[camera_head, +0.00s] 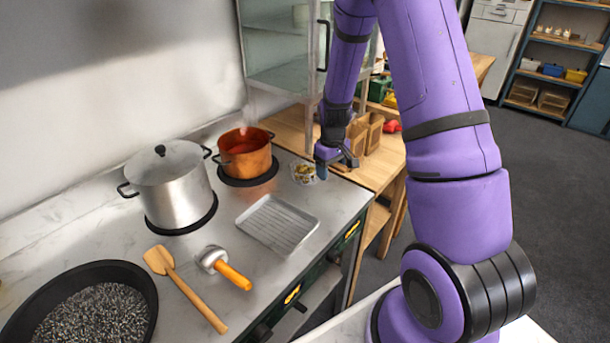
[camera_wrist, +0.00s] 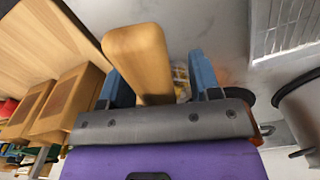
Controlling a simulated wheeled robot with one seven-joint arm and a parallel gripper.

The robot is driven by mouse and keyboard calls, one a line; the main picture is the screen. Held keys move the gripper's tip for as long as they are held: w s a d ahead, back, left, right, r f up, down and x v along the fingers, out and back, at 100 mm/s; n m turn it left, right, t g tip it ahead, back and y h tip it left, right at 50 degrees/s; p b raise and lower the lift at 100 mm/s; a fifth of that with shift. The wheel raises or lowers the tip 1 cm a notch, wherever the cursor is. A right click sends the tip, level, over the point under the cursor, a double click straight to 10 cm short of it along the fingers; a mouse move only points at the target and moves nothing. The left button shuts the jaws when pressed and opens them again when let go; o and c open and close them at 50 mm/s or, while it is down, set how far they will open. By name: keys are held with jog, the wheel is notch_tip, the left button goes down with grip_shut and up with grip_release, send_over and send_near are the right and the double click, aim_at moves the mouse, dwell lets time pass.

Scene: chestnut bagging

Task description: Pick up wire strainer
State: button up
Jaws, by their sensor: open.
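My gripper (camera_head: 337,160) is open over the far right corner of the counter, beside the wooden table. In the wrist view its two blue fingers (camera_wrist: 160,85) stand apart on either side of a wooden, handle-like piece (camera_wrist: 137,55). That piece is nearer the left finger, with a clear gap to the right one. It may be the wire strainer's handle, but no mesh shows and its far end is hidden behind the gripper. A small clear packet-like thing with yellowish contents (camera_head: 303,173) lies left of the gripper; it shows partly between the fingers in the wrist view (camera_wrist: 181,80).
Wooden boxes (camera_head: 373,134) stand close right of my gripper.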

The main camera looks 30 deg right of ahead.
grip_shut()
jog(key=shift+r, duration=0.25)
